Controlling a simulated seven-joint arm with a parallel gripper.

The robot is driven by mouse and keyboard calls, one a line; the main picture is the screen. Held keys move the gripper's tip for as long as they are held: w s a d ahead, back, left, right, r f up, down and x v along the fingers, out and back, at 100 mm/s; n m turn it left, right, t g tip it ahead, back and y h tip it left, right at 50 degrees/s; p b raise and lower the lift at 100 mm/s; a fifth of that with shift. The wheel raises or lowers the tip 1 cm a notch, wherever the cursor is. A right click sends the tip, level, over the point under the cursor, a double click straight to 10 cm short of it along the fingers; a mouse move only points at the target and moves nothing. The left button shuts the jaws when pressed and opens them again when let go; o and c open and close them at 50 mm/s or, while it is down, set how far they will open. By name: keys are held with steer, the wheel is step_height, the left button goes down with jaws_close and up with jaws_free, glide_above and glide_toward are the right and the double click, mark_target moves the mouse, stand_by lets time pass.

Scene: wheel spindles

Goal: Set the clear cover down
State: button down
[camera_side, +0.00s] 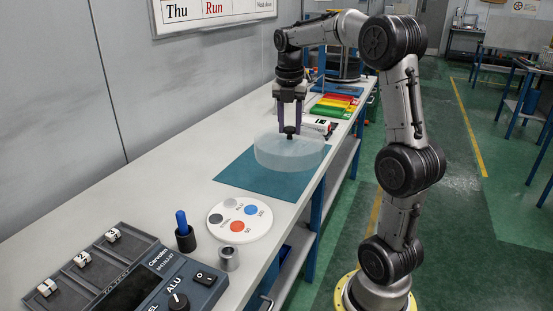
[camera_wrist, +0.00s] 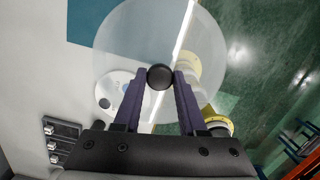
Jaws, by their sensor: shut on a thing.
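The clear cover (camera_side: 288,154) is a round, frosted, see-through dome or drum with a black knob (camera_wrist: 160,77) on top. My gripper (camera_side: 289,126) points down and is shut on the knob. The cover (camera_wrist: 135,38) looks level and appears held above the bench, over the far right part of the teal mat (camera_side: 243,178). In the wrist view, the mat, the bench edge and the floor show through it. Any gap between its underside and the mat is hard to judge.
A white disc with coloured spots (camera_side: 240,218) lies in front of the mat. Nearby stand a blue-handled tool in a black holder (camera_side: 185,233), a metal cylinder (camera_side: 229,259) and a dark control box (camera_side: 135,283). Coloured trays (camera_side: 335,105) lie behind. The mat's left part is clear.

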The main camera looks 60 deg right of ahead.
mark_target(276, 127)
steer(key=w+d+f, duration=0.1)
steer(key=w+d, duration=0.1)
steer(key=w+d+f, duration=0.1)
steer(key=w, duration=0.1)
steer(key=w+d+f, duration=0.2)
steer(key=shift+w+d, duration=0.25)
steer(key=shift+d, duration=0.05)
steer(key=shift+w+d+f, duration=0.55)
steer(key=shift+w+f, duration=0.1)
steer(key=shift+f, duration=0.8)
steer(key=shift+w+d+f, duration=0.55)
steer(key=shift+w+f, duration=0.15)
steer(key=shift+f, duration=0.8)
steer(key=shift+w+d+f, duration=0.55)
steer(key=shift+w+f, duration=0.1)
steer(key=shift+f, duration=0.8)
steer(key=shift+f, duration=0.1)
steer(key=shift+c, duration=2.3)
jaws_free()
steer(key=shift+f, duration=0.1)
